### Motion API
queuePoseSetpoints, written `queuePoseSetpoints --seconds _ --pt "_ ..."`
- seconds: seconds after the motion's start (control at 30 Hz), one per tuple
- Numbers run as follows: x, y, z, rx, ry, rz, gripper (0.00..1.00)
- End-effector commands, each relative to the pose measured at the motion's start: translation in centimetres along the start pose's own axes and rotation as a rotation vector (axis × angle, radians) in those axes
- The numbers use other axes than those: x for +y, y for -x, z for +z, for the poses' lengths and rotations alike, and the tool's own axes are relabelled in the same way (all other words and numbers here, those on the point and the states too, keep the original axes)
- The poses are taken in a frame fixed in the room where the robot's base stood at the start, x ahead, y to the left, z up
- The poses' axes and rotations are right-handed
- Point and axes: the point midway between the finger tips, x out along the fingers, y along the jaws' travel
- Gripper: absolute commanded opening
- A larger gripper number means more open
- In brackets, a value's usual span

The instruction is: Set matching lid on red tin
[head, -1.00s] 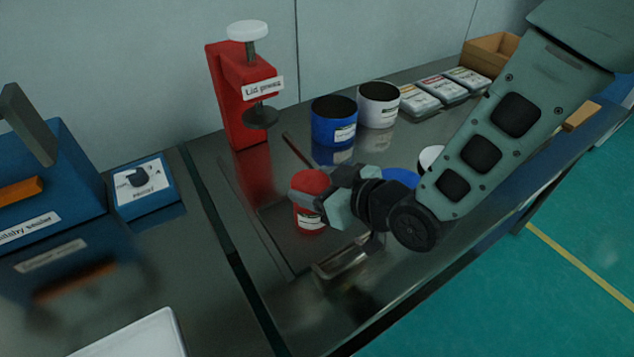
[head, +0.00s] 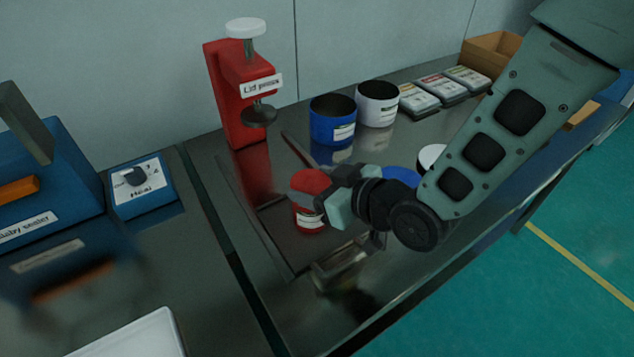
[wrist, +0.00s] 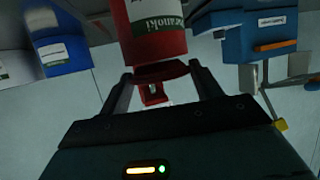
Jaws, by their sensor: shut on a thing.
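The red tin (head: 309,219) stands upright on the dark mat in the head view, with a white label on its side. My gripper (head: 325,186) is shut on the red lid (head: 308,181) and holds it over the tin's mouth. A dark band shows between lid and tin on the left, so the lid looks slightly raised; I cannot tell if they touch. In the wrist view, which is upside down, the red lid (wrist: 161,71) is between the fingertips, close to the red tin (wrist: 155,28). The tin's opening is mostly hidden.
The red lid press (head: 238,90) stands behind. A blue tin (head: 331,118) and a white tin (head: 377,105) stand open at the back. A blue lid (head: 402,174) and a white lid (head: 432,156) lie partly behind my arm. A metal scoop (head: 340,262) lies in front.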

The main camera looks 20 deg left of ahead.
Motion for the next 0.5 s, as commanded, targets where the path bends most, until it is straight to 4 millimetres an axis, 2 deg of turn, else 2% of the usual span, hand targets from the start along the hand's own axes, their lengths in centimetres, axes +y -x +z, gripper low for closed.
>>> queuePoseSetpoints --seconds 0.5 --pt "0.0 -0.23 0.5 0.001 0.0 0.0 0.43"
